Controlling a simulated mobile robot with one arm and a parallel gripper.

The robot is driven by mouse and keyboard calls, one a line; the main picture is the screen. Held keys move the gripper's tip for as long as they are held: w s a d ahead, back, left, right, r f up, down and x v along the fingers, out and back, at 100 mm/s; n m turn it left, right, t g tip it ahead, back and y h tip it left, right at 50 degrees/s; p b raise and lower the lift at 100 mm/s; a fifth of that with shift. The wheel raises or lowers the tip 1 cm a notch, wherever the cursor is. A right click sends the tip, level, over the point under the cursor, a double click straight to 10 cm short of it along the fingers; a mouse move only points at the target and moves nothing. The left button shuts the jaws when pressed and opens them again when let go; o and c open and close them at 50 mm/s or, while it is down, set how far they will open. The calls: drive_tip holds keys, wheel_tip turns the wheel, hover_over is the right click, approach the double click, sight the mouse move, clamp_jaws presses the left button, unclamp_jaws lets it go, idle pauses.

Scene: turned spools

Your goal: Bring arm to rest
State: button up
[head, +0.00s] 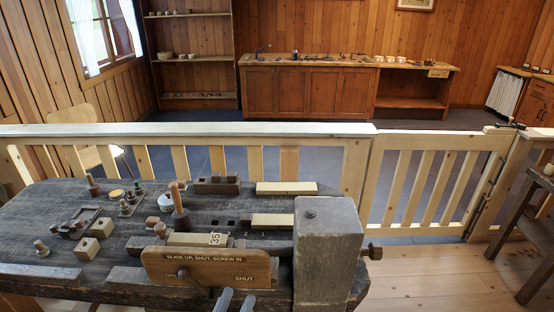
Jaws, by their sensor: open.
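The rest of my arm is out of view. The fingertips appear in front of the near edge of a dark wooden workbench (120,249), just below a brown wooden plate (207,268) lettered "SLIDE UP, SHUT, SCREW IN". Whether they touch the bench cannot be told.
A big grey block (327,250) stands right of the fingers. A wooden-handled tool (180,211), small wooden blocks (101,227) and turned pieces lie on the bench. Behind runs a slatted fence (215,130) with a gate (430,182). Floor (425,270) right of the bench is clear.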

drive_tip(key=s+d+r+m+g+h, duration=0.2)
drive_tip(key=s+d+m+g+h, duration=0.1)
drive_tip(key=d+m+g, duration=0.85)
drive_tip(key=s+d+r+m+g+h, duration=0.2)
drive_tip(key=s+d+m+g+h, duration=0.2)
drive_tip(key=d+m+g, duration=0.7)
drive_tip(key=s+a+r+m+g+y, duration=0.1)
drive_tip(key=s+r+m+g+y, duration=0.1)
drive_tip(key=s+r+m+y, duration=0.75)
drive_tip(key=shift+s+d+r+m+t+y, duration=0.1)
drive_tip(key=shift+d+r+m+t+y, duration=0.15)
drive_tip(key=shift+d+m+y, duration=0.5)
drive_tip(key=shift+w+d+r+m+t+y, duration=0.1)
drive_tip(key=shift+d+r+m+t+y, duration=0.2)
drive_tip(key=shift+y, duration=0.65)
drive_tip(key=shift+s+d+r+m+t+y, duration=0.1)
drive_tip(key=shift+d+m+t+y, duration=0.2)
drive_tip(key=shift+d+m+y, duration=0.4)
